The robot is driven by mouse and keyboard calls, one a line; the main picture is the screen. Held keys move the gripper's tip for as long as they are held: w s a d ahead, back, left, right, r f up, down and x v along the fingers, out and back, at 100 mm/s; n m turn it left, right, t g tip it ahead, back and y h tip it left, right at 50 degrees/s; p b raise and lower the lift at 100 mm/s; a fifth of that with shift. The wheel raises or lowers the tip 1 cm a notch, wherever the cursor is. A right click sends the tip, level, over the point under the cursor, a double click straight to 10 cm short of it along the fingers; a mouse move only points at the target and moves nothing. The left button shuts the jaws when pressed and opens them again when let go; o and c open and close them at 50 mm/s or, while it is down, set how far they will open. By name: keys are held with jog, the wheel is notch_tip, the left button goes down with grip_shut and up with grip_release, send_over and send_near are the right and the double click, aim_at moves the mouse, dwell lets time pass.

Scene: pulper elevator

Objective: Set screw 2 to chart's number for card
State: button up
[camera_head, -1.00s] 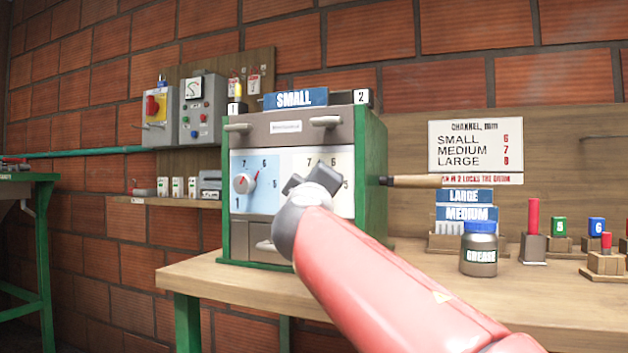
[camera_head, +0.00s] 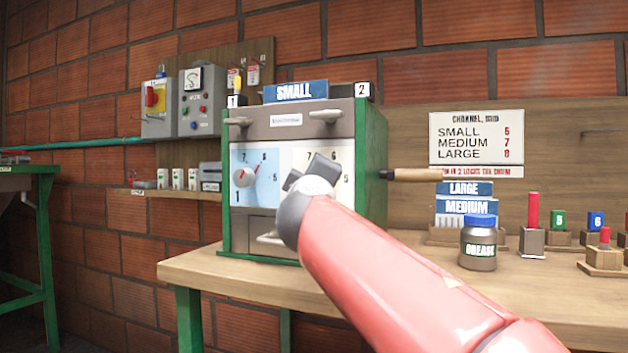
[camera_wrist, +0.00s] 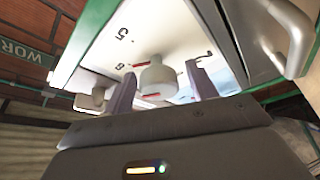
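The green-framed machine (camera_head: 372,190) stands on the bench with a blue SMALL card (camera_head: 295,92) on top. Screw 2's white dial face (camera_head: 341,158) is partly covered by my gripper (camera_head: 318,172). In the wrist view, the pale knob of screw 2 (camera_wrist: 157,76) sits between my fingers (camera_wrist: 160,90), with gaps at both sides. A red mark on the knob lies near the printed 6.
Screw 1's knob (camera_head: 243,176) is on the blue face at left. A wooden-handled tool (camera_head: 425,175) sticks out beside the machine. A grease jar (camera_head: 479,243), LARGE and MEDIUM cards (camera_head: 465,207) and coloured pegs (camera_head: 532,212) stand at right.

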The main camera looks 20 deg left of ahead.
jog(key=b+v, duration=0.2)
jog(key=v, duration=0.5)
jog(key=shift+s+b, duration=0.4)
jog(key=shift+d, duration=0.15)
